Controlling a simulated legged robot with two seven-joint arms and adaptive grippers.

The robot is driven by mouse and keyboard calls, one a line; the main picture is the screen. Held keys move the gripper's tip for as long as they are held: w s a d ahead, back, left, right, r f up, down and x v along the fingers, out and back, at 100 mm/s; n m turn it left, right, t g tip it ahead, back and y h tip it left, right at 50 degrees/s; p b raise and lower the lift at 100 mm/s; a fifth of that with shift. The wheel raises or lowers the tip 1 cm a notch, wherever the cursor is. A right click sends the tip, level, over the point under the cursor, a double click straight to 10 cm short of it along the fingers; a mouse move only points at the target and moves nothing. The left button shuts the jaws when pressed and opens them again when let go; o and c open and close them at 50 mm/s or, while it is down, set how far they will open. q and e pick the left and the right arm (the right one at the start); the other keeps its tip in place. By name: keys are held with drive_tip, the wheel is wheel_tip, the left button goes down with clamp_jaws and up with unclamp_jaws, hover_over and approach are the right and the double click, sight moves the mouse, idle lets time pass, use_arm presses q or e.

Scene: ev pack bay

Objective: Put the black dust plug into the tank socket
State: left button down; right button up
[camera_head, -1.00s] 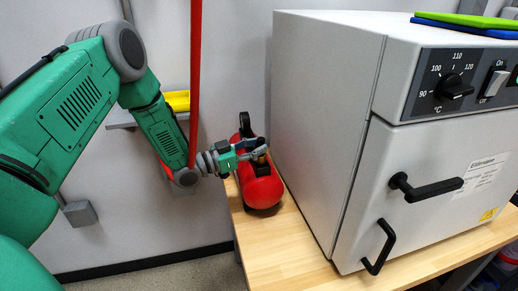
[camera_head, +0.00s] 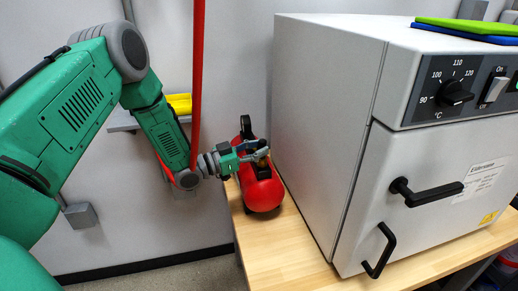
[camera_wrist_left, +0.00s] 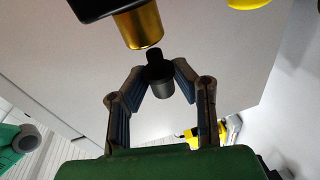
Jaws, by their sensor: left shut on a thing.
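The red tank (camera_head: 262,194) lies on the wooden bench, left of the grey oven. My left gripper (camera_head: 264,153) is over the top of the tank, by its brass-coloured socket. In the left wrist view, its fingers (camera_wrist_left: 160,80) are shut on the black dust plug (camera_wrist_left: 159,86), with the plug's narrow end pointing up in the picture. The brass socket (camera_wrist_left: 142,26) is just above that narrow end. The plug looks outside the socket; the size of any gap is hard to tell. In the head view the plug is too small to make out. My right gripper is in neither view.
The grey oven (camera_head: 325,120) with black handles stands close to the right of the tank. A red upright strip (camera_head: 197,75) hangs by my left forearm. A yellow item (camera_head: 180,103) sits on a wall shelf. The bench front (camera_head: 285,255) is clear.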

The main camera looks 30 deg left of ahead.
use_arm(q)
drive_tip(key=shift+r, duration=0.2)
drive_tip(key=shift+r+p, duration=0.6)
drive_tip(key=shift+r, duration=0.05)
drive_tip(key=shift+d, duration=0.1)
idle(0.7)
drive_tip(key=c, duration=1.6)
unclamp_jaws()
drive_tip(key=p+v, duration=0.2)
drive_tip(key=v, duration=0.9)
drive_tip(key=shift+p, duration=0.3)
drive_tip(key=shift+f, duration=0.1)
